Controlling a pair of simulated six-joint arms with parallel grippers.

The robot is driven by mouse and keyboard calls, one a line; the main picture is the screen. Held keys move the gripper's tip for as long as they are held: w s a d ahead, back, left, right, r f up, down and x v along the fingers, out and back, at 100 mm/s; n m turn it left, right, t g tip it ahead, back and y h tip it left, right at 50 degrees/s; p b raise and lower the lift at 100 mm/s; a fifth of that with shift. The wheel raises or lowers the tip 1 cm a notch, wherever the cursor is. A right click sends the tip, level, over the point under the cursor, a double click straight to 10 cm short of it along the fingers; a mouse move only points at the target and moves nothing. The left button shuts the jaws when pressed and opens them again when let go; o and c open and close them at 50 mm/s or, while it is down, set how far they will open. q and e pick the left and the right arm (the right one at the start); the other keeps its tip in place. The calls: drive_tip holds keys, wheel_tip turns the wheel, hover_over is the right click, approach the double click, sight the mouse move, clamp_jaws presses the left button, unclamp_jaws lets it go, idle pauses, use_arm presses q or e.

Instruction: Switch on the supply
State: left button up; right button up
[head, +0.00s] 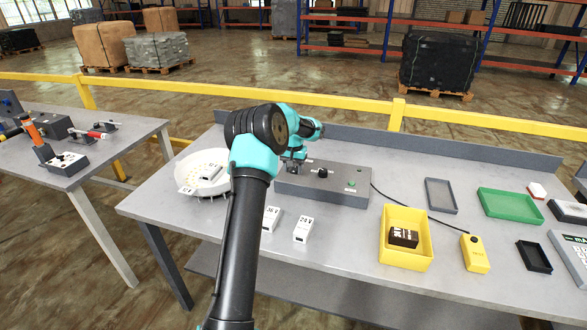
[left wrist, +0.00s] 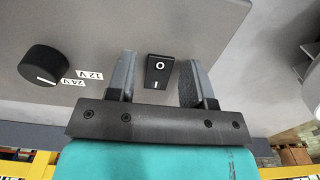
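The supply (head: 335,187) is a grey box near the back of the middle table. It has a black knob (head: 322,173) and a green button (head: 352,184) on top. In the left wrist view its black rocker switch (left wrist: 158,72) is marked O and I; I cannot tell which side is pressed. The knob (left wrist: 44,66) has a white mark on the side nearest the 24 V label (left wrist: 73,83). My left gripper (head: 294,168) is over the supply's left end. In the wrist view its fingers (left wrist: 158,84) are open, one on each side of the switch, holding nothing. My right gripper is not in view.
A white round bowl (head: 203,171) stands left of the supply. White blocks (head: 303,229) lie in front. A yellow bin (head: 405,240) holds a dark block. A cable runs from the supply to a yellow device (head: 474,254). Trays, including a green one (head: 510,205), lie right.

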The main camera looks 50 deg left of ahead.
use_arm(q)
drive_tip(key=c, duration=0.8)
drive_tip(key=shift+w+a+g, duration=0.1)
drive_tip(key=shift+g, duration=0.2)
drive_tip(key=shift+w+a+r+g+h, duration=0.15)
drive_tip(key=shift+w+g+h, duration=0.1)
drive_tip(key=shift+g+h, duration=0.7)
drive_tip(key=shift+g, duration=0.25)
drive_tip(key=o, duration=0.9)
drive_tip(key=shift+o, duration=0.2)
drive_tip(key=shift+r, duration=0.1)
